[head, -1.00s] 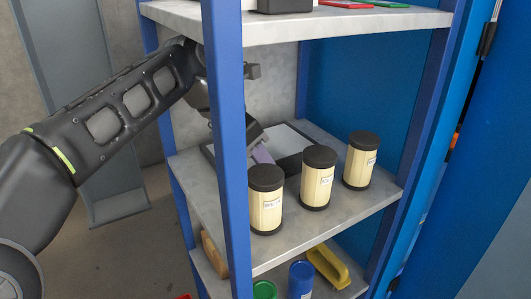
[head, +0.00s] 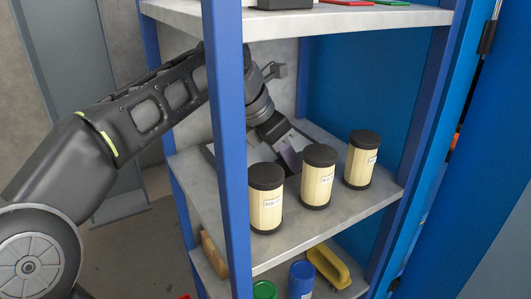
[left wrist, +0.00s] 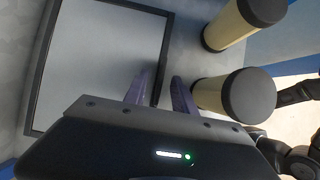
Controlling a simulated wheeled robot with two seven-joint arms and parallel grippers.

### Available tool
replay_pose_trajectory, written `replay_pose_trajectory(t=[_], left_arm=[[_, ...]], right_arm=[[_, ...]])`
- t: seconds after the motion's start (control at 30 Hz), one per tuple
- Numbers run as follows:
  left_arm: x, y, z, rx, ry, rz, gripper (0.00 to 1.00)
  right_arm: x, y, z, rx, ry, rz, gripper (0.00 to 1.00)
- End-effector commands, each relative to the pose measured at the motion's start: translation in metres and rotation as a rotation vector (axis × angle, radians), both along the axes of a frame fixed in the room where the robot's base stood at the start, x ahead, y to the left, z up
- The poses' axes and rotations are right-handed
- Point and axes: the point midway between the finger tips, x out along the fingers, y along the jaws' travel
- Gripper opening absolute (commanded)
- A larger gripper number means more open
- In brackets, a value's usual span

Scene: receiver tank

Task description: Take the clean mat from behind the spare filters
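The mat (left wrist: 100,55) is a flat light-grey sheet with a black border. It lies on the middle shelf behind the spare filters. In the head view my left arm and a blue post hide much of it. The spare filters are cream cylinders with black caps: left (head: 266,210), middle (head: 317,187) and right (head: 360,165). Two show in the left wrist view (left wrist: 213,97) (left wrist: 232,28). My left gripper (head: 288,156) is behind the left and middle filters. In the left wrist view its two purple fingers (left wrist: 161,95) are apart, over the mat's border. My right gripper is not seen.
The blue front post (head: 226,150) stands before my left arm. The upper shelf (head: 345,25) is above the arm. The lower shelf holds a yellow-handled item (head: 328,266), a blue container (head: 301,280) and a green-topped one (head: 264,290). Bare shelf lies in front of the right filter.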

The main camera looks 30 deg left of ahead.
Motion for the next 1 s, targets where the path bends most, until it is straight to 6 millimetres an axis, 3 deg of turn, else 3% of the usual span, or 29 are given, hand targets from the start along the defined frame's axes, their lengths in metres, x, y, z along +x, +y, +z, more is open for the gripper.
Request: replay_pose_trajectory(t=[0.37, 0.77, 1.0], left_arm=[[-0.0004, 0.0003, 0.0001, 0.001, 0.001, 0.0, 0.32], [-0.0004, 0.0003, 0.0001, 0.001, 0.001, 0.0, 0.01], [-0.0004, 0.0003, 0.0001, 0.001, 0.001, 0.0, 0.0]], right_arm=[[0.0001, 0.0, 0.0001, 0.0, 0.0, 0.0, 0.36], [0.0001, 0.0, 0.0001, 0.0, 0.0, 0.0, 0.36], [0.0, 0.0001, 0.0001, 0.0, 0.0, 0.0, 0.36]])
